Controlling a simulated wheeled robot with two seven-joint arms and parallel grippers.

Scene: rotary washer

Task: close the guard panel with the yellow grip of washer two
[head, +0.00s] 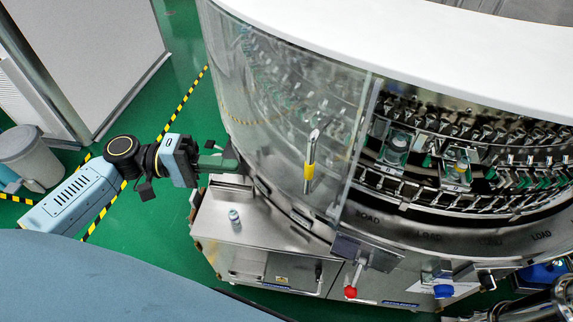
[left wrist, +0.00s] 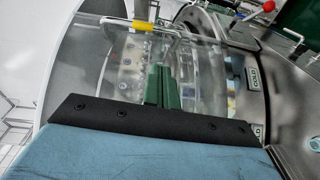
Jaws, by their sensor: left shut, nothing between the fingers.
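The washer's clear, curved guard panel (head: 285,125) covers the left part of the machine's front in the head view. A metal handle with a yellow grip (head: 309,172) is mounted upright near its right edge. Right of that edge the washer's carousel (head: 455,150) is uncovered. My left gripper (head: 228,160) is shut and empty, left of the panel and well apart from the yellow grip. In the left wrist view its green fingers (left wrist: 160,86) are together in front of the clear panel, and the yellow grip (left wrist: 146,27) shows above them. My right gripper is not seen.
A steel ledge (head: 265,228) below the panel carries a small vial (head: 234,220). A red knob (head: 350,292) and a blue knob (head: 443,291) stick out along the lower front. A grey bin (head: 30,155) stands far left. Green floor is free behind my left arm.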

